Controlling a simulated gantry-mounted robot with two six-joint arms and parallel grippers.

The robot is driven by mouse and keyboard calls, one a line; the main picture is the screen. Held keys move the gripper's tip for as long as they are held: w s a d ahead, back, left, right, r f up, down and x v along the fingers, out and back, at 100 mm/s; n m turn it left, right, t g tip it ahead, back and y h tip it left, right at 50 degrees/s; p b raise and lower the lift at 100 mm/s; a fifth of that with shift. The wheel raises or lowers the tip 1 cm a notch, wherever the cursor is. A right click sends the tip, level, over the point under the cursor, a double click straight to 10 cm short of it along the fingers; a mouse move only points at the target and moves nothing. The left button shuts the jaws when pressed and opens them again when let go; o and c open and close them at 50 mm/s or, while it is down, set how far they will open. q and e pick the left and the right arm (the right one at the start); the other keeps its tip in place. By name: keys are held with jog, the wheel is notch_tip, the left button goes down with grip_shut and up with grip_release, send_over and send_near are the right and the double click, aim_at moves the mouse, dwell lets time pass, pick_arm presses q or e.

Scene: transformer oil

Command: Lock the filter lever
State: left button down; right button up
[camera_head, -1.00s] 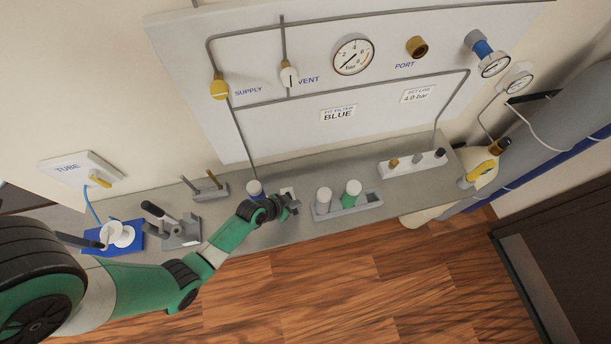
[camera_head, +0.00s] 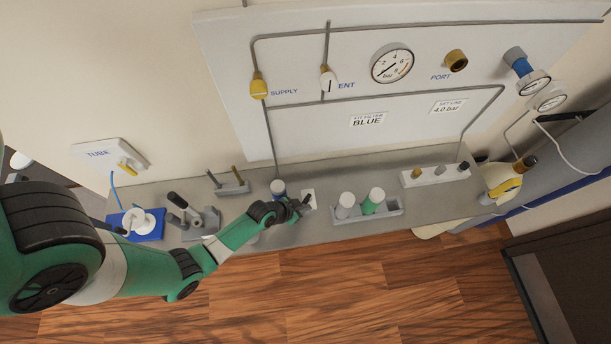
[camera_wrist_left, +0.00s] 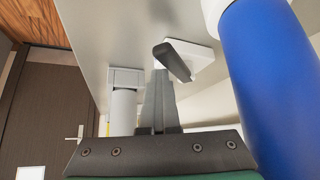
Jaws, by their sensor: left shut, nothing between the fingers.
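The blue filter (camera_head: 278,187) stands on the grey bench, partly hidden by my left arm. It fills the right side of the left wrist view (camera_wrist_left: 268,85). The filter lever (camera_wrist_left: 173,62) is a dark bar on a white base (camera_wrist_left: 198,55) beside the filter. The base also shows in the head view (camera_head: 309,197), where the lever is hard to separate from the gripper. My left gripper (camera_head: 303,205) is shut and empty. In the wrist view its fingertips (camera_wrist_left: 158,72) are just below the lever's near end; I cannot tell if they touch it. My right gripper is out of view.
A grey tray (camera_head: 393,210) with a white and a green-banded cylinder stands right of the gripper. A clamp (camera_head: 200,218) and a blue-based stand (camera_head: 150,224) are at the left. The panel with pipes and a gauge (camera_head: 392,64) rises behind.

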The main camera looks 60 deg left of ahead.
pick_arm(q)
jog(key=shift+s+a+f, duration=0.1)
jog(key=shift+s+a, duration=0.05)
jog(key=shift+s, duration=0.05)
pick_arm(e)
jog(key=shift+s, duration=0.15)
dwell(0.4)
pick_arm(q)
jog(key=shift+f, duration=0.1)
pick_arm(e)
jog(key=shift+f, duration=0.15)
